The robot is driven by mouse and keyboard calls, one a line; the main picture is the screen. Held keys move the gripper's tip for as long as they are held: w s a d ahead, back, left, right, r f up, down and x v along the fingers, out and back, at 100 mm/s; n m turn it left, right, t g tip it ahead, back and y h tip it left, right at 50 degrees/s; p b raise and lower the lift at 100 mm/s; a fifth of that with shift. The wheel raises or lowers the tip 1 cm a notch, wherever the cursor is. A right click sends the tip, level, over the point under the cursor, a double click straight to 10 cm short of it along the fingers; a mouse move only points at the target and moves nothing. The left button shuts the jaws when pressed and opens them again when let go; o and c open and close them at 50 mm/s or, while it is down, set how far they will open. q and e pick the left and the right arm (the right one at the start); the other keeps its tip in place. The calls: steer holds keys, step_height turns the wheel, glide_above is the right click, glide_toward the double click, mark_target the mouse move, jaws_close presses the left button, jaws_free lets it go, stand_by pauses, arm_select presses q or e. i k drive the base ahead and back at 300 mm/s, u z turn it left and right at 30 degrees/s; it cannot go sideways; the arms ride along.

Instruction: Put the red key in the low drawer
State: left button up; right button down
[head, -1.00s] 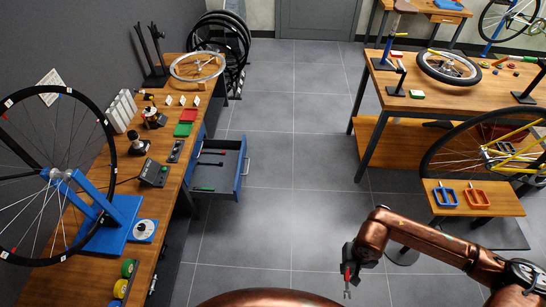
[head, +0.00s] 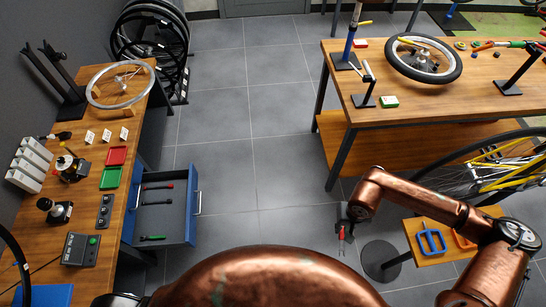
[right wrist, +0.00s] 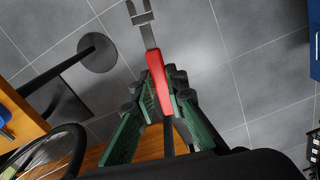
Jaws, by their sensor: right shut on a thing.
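The red key (right wrist: 156,72), a tool with a red handle and a grey forked metal head, is held in my right gripper (right wrist: 160,95), whose green fingers are shut on the handle. In the head view the key (head: 342,235) hangs head down below my right gripper (head: 345,221), over open floor. A blue drawer (head: 192,204) stands open under the left workbench, well to the left of the key. Several tools with red, black and green handles lie in it. Whether another drawer lies below it is hidden. My left gripper does not show.
The left workbench (head: 92,200) carries a wheel rim, trays and small devices. The right workbench (head: 430,108) holds a wheel and tools. Grey floor between the benches is clear.

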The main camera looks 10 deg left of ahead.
mark_target(172, 209)
steer(key=u, duration=0.6)
steer(key=i, duration=0.9)
steer(key=u, duration=1.25)
steer(key=i, duration=0.4)
steer(key=u, duration=0.35)
